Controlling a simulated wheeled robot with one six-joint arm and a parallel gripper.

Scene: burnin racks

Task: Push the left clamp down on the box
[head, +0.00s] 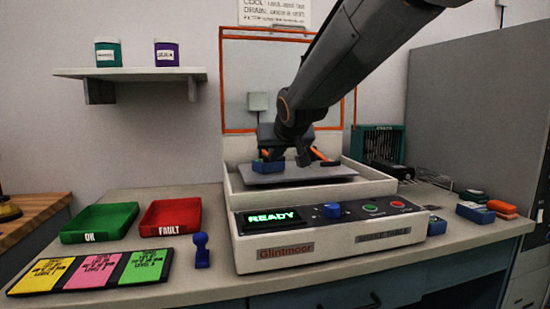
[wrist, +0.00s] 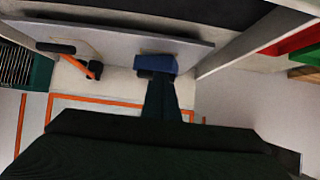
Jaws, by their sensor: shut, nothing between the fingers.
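A small blue box (head: 267,166) sits on the left part of the grey plate (head: 305,176) of the shake table. It also shows in the wrist view (wrist: 155,63). My gripper (head: 268,154) is shut and empty, directly at the box; in the wrist view its dark fingers (wrist: 160,88) end against or just over the box, and I cannot tell if they touch.
The shake table (head: 330,255) has a raised rim and a lit READY display (head: 271,216). A green tray (head: 98,222), a red tray (head: 171,216) and a blue stamp-like object (head: 201,250) lie left. A dark green rack (head: 378,143) and small boxes stand right.

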